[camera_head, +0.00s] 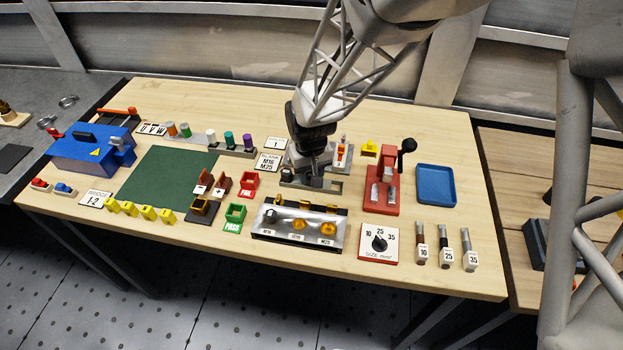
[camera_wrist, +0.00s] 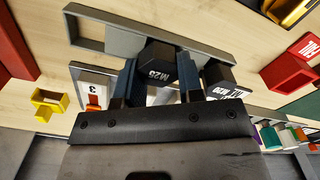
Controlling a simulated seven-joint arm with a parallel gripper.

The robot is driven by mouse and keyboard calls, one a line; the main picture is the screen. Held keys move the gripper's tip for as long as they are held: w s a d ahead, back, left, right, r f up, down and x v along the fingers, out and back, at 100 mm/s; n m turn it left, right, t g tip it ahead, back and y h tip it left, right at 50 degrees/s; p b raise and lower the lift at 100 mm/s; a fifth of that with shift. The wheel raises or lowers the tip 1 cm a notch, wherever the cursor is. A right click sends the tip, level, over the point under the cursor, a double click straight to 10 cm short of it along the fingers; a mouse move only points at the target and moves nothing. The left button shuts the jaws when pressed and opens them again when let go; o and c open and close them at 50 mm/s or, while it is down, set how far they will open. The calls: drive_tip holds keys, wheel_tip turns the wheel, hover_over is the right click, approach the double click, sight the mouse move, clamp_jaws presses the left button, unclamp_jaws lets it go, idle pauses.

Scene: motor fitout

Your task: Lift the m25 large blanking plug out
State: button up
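The m25 large blanking plug is a black block marked M25 (camera_wrist: 158,63), seen in the wrist view between the two fingertips of my gripper (camera_wrist: 158,78). The fingers sit against both its sides with no clear gap. It is over or in a grey slotted holder (camera_wrist: 90,36); whether its base is clear of the slot is hidden. In the head view my gripper (camera_head: 316,174) points down at the holder (camera_head: 328,186), and the arm mostly hides the M25 plug.
A gland box (camera_head: 300,226) with M16, M20 and M25 positions stands in front of the holder. A red press (camera_head: 381,185) and blue tray (camera_head: 436,184) are to the right. Red (camera_head: 249,184) and green (camera_head: 234,216) bins are to the left. A numbered stand (camera_head: 343,155) is close behind.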

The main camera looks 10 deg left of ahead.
sight(310, 173)
drive_tip(key=c, duration=0.3)
drive_tip(key=shift+r, duration=0.1)
wheel_tip(310, 173, up, 10)
idle(0.6)
idle(0.5)
